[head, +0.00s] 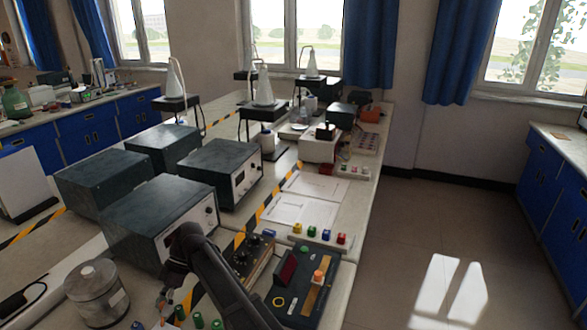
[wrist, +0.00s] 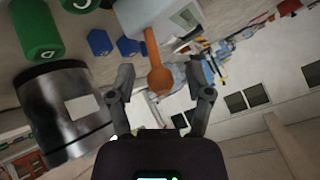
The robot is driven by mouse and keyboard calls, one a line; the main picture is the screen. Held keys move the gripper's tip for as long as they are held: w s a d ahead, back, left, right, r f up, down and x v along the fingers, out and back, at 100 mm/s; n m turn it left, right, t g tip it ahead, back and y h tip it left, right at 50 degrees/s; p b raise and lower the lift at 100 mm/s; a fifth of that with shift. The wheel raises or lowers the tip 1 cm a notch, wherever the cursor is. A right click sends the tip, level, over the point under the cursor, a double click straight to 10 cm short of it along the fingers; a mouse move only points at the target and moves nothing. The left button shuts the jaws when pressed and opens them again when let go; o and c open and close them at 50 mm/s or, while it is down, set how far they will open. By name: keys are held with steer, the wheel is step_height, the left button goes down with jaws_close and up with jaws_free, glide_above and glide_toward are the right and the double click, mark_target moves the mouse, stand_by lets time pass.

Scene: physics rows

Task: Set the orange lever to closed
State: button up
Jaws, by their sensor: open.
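The orange lever (wrist: 155,62) shows in the wrist view as a flat arm with a round knob. Its far end meets a pale grey housing (wrist: 172,20). My gripper (wrist: 160,96) is open, with one finger on each side of the knob's end of the lever. Gaps show between the knob and both fingers, so it is not gripped. In the head view my gripper (head: 169,290) hangs low over the bench at the lower left, and the lever and housing are mostly hidden there. I cannot tell the lever's set position.
A metal jar (wrist: 62,112) stands close beside my gripper; it also shows in the head view (head: 97,296). Green cylinders (wrist: 38,30) and blue pieces (wrist: 100,42) stand near the housing. A dark instrument box (head: 160,222) stands behind my arm.

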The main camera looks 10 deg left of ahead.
steer(key=w+d+m+t+p, duration=0.1)
steer(key=w+d+m, duration=0.3)
steer(key=d, duration=0.5)
steer(key=w+d+m+t+p, duration=0.1)
steer(key=w+d+m, duration=0.4)
steer(key=d, duration=0.5)
steer(key=w+d+m+t+y+p, duration=0.1)
steer(key=w+d+m+t, duration=0.2)
steer(key=d, duration=0.7)
steer(key=shift+w+d+f+m+p, duration=0.1)
steer(key=shift+w+f+m+p, duration=0.1)
steer(key=shift+w+m, duration=0.25)
steer(key=shift+w+d+f+m+p, duration=0.1)
steer(key=shift+w+m+p, duration=0.1)
steer(key=shift+w+m, duration=0.25)
steer(key=s+d+m+t+h+p, duration=0.1)
steer(key=d+m, duration=0.5)
steer(key=d, duration=0.9)
steer(key=s+d+r+m+t+h+p, duration=0.1)
steer(key=d+m, duration=0.6)
steer(key=d, duration=0.9)
steer(key=shift+t+h+p, duration=0.35)
steer(key=shift+t+h, duration=0.15)
steer(key=shift+t, duration=0.6)
steer(key=shift+a, duration=0.1)
steer(key=shift+c, duration=0.6)
